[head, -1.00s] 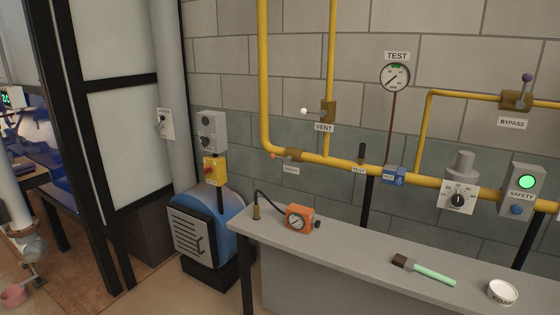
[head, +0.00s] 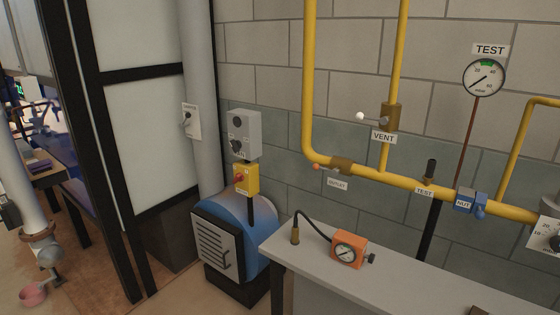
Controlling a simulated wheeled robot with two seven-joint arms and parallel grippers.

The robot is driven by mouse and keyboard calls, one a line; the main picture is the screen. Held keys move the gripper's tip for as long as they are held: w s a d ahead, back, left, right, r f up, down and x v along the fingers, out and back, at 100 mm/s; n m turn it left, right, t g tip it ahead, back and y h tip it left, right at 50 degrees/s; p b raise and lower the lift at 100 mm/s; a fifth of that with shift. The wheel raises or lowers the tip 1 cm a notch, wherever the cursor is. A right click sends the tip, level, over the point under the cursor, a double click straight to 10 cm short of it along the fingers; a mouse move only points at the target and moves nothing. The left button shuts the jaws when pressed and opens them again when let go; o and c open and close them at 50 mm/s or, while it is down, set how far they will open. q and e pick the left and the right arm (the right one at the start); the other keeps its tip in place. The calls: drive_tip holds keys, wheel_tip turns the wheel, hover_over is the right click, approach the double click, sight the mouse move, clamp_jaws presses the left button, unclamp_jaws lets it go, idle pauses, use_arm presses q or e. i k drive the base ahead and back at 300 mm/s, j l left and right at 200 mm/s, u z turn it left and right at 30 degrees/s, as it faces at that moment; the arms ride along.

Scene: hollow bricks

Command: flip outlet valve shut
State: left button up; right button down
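The outlet valve (head: 342,165) is a brass body on the yellow pipe, just right of the pipe's lower bend, in the head view. A small white label (head: 337,184) hangs below it; its print is small and appears to read OUTLET. An orange-red knob (head: 316,167) sits at the left of the valve body, and its lever appears to lie roughly along the pipe. Neither of my grippers is in view.
A grey bench (head: 400,279) stands below the pipe, with an orange gauge box (head: 347,250) and hose on it. The vent valve (head: 390,117) has a white knob. A blue machine (head: 236,240) stands left of the bench.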

sight(335, 172)
drive_tip(key=i+u, duration=0.4)
drive_tip(key=i, duration=0.9)
